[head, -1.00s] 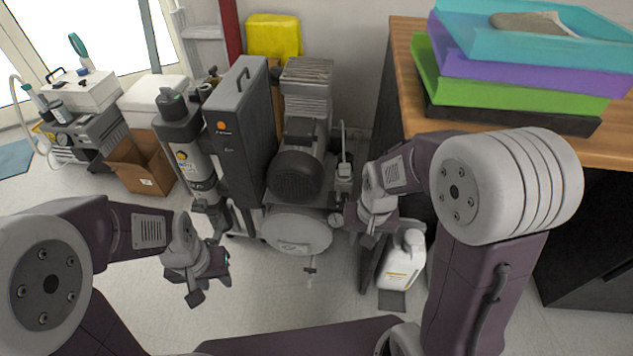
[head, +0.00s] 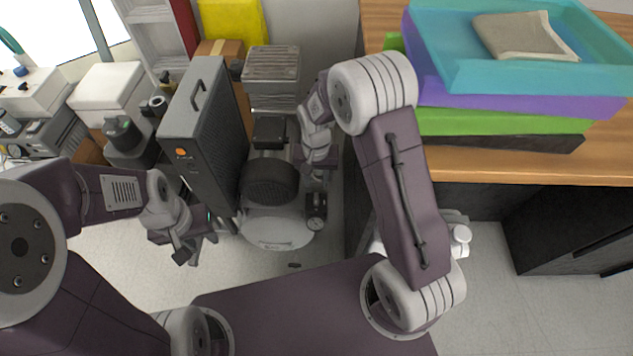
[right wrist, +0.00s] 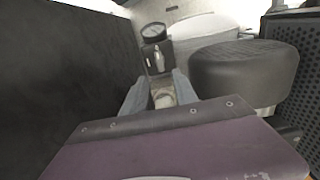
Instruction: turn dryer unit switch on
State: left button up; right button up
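A tall dark grey box unit (head: 198,125) with a handle on top and an orange round mark (head: 181,153) on its front stands left of the compressor motor (head: 269,180). No label shows which part is the dryer. A small black box (head: 316,204) with a gauge sits right of the motor; in the right wrist view this box (right wrist: 157,57) has a light lever-like switch on its face. My right gripper (right wrist: 160,90) is open, its fingers pointing toward that box but apart from it. My left gripper (head: 196,247) is open and empty, in front of the grey unit.
A white tank (head: 277,231) lies under the motor. A desk (head: 590,170) with stacked coloured trays (head: 520,75) stands close on the right; its dark side borders my right arm. A white bottle (head: 459,236) is partly hidden behind my arm. Floor is free in front.

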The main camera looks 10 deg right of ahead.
aim_at(316, 198)
jog(key=shift+s+f, duration=0.15)
jog(key=shift+f, duration=0.15)
notch_tip(316, 198, down, 8)
jog(key=b, duration=0.4)
jog(key=shift+f+b, duration=0.2)
jog(key=shift+b, duration=0.1)
grip_shut()
